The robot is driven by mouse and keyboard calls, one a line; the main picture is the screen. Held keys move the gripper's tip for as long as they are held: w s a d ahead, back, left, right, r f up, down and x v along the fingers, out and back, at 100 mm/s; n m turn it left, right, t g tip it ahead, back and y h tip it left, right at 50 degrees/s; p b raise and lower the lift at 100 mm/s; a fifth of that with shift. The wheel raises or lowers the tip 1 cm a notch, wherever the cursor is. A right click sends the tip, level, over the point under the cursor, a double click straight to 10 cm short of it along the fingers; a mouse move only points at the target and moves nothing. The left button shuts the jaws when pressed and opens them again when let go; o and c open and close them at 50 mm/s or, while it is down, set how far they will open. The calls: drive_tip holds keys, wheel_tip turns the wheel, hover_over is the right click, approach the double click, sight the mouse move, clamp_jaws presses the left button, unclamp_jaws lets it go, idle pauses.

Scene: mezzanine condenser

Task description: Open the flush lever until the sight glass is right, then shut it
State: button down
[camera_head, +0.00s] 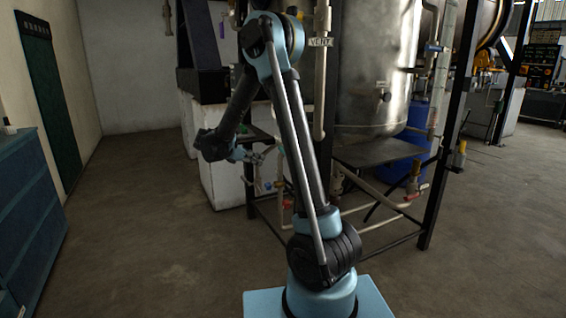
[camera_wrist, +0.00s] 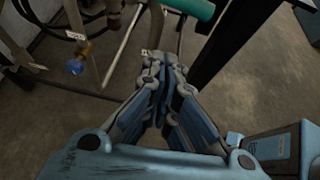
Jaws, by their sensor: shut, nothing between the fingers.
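My gripper (camera_head: 262,156) is at the left of the pipe stand in the head view, partly mixed in sight with the pipes behind. In the wrist view my gripper (camera_wrist: 163,70) has its fingers together with nothing between them. A valve with a blue handle (camera_wrist: 76,67) and brass-coloured body is to the upper left of the fingertips, apart from them. A teal cylindrical piece (camera_wrist: 190,8) is at the top edge. In the head view a red handle (camera_head: 414,194) is on the low pipe at the right. I cannot tell which is the flush lever. A pale upright tube (camera_head: 444,65) may be the sight glass; its level is unreadable.
A large metal tank (camera_head: 372,80) stands in a dark frame (camera_head: 440,150). A pipe with a VENT label (camera_head: 320,42) runs down its left. A white block (camera_head: 222,178) is behind my gripper. A blue cabinet (camera_head: 28,215) is at left. The floor between is clear.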

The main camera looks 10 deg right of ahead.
drive_tip(key=w+d+f+m, duration=0.1)
drive_tip(key=w+d, duration=0.1)
drive_tip(key=d, duration=0.7)
drive_tip(key=shift+w+f+m, duration=0.2)
drive_tip(key=shift+w+m, duration=0.1)
drive_tip(key=shift+w, duration=0.05)
idle(0.3)
drive_tip(key=shift+s+d+r, duration=0.1)
drive_tip(key=shift+d+r, duration=0.05)
drive_tip(key=shift+r, duration=0.9)
